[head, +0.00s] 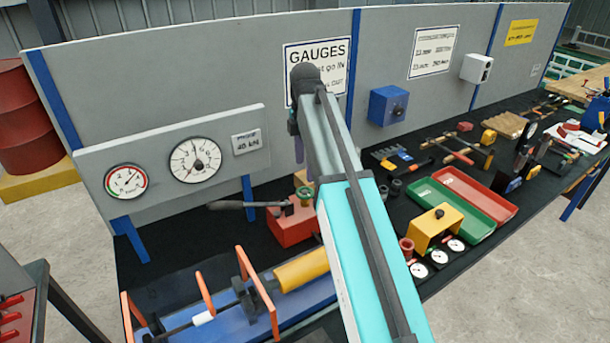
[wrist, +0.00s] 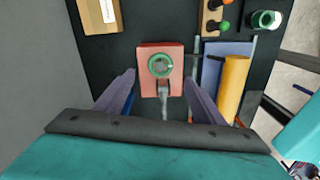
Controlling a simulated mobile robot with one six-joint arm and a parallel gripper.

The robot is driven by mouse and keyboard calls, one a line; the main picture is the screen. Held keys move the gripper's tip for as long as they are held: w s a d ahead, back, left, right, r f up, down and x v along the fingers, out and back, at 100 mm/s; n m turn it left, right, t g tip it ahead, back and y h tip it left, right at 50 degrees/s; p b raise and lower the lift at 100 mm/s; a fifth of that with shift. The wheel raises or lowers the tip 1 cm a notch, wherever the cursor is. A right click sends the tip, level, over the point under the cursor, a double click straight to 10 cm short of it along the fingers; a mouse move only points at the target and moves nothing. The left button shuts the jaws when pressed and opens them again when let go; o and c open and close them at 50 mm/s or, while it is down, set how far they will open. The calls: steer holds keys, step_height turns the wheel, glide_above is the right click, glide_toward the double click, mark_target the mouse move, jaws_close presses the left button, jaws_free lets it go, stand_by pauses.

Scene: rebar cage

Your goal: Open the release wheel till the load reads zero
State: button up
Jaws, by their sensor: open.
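The green ring-shaped release wheel (wrist: 160,65) sits on top of the red pump block (wrist: 148,90) in the wrist view. My gripper (wrist: 160,78) is open and empty, its purple fingers apart on either side of the block; contact cannot be told. In the head view the red pump (head: 288,229) stands on the bench with its dark lever (head: 240,205) pointing left; my arm hides part of that area. The large white dial (head: 195,160) on the grey panel has its needle near the top. A smaller dial (head: 126,181) is left of it.
A yellow cylinder (head: 302,269) lies on a blue bed with orange frames in front of the pump. A yellow bracket (head: 437,226), a green tray (head: 450,207) and a red tray (head: 478,193) are to the right. The grey panel (head: 90,165) stands behind.

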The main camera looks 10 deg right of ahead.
steer(key=shift+r+b, duration=0.5)
steer(key=shift+r, duration=1.9)
steer(key=shift+f, duration=0.1)
